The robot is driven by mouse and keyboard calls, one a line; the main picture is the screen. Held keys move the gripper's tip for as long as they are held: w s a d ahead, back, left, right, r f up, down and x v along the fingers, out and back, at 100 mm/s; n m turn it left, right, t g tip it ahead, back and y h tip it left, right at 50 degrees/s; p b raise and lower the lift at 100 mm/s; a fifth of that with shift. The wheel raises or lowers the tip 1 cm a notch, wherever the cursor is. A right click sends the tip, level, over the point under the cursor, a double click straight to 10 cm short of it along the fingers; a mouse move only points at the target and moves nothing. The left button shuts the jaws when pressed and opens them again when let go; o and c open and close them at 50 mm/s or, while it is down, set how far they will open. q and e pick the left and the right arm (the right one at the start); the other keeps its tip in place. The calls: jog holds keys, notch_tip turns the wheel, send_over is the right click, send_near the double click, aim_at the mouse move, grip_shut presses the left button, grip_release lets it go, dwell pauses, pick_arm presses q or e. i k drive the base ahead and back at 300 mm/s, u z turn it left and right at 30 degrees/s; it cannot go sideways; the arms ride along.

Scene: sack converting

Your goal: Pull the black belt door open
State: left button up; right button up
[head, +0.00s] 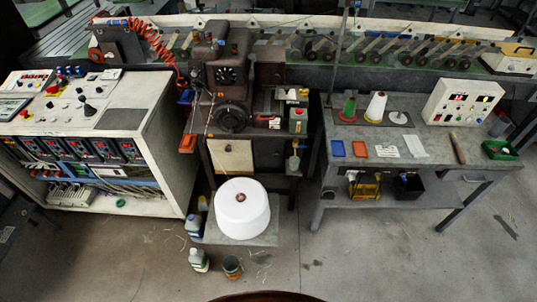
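A dark sewing-type machine (232,75) stands on a dark cabinet (272,153) in the middle of the head view. The cabinet front has a cream panel (231,156) on its left and a dark front to the right of it. I cannot tell for sure which part is the black belt door, and no open door shows there. A round dark wheel (231,118) sits low on the machine's front. Neither of my grippers is in view.
A large white thread cone (242,207) stands on a floor board (212,236) before the cabinet. Bottles (198,260) and a can (232,267) are nearby. A control console (150,110) stands left, a workbench (470,162) right. The floor at front right is clear.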

aim_at(267, 152)
jog(key=u, duration=2)
jog(key=i, duration=1)
jog(key=z, duration=1.55)
